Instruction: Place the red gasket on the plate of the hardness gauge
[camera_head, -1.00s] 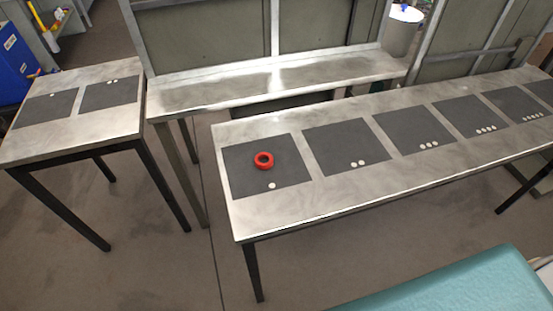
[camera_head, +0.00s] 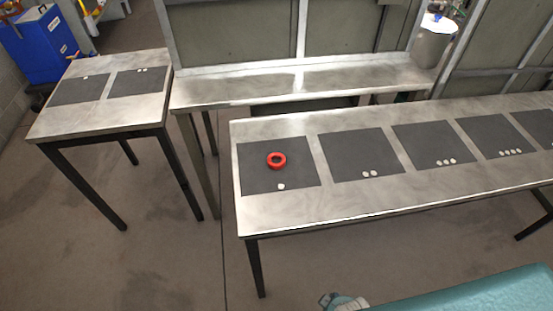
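The red gasket (camera_head: 276,160) is a thick ring lying flat on the dark square mat with one white dot (camera_head: 255,178), at the left end of the long metal table (camera_head: 290,214). Nothing touches it. I cannot make out a hardness gauge or its plate in this view.
More dark mats with several dots, such as the two-dot mat (camera_head: 361,156), lie empty along the long table. A smaller metal table (camera_head: 100,118) with two empty mats stands left. A bare metal bench (camera_head: 300,82) stands behind. Grey floor (camera_head: 170,270) is open in front.

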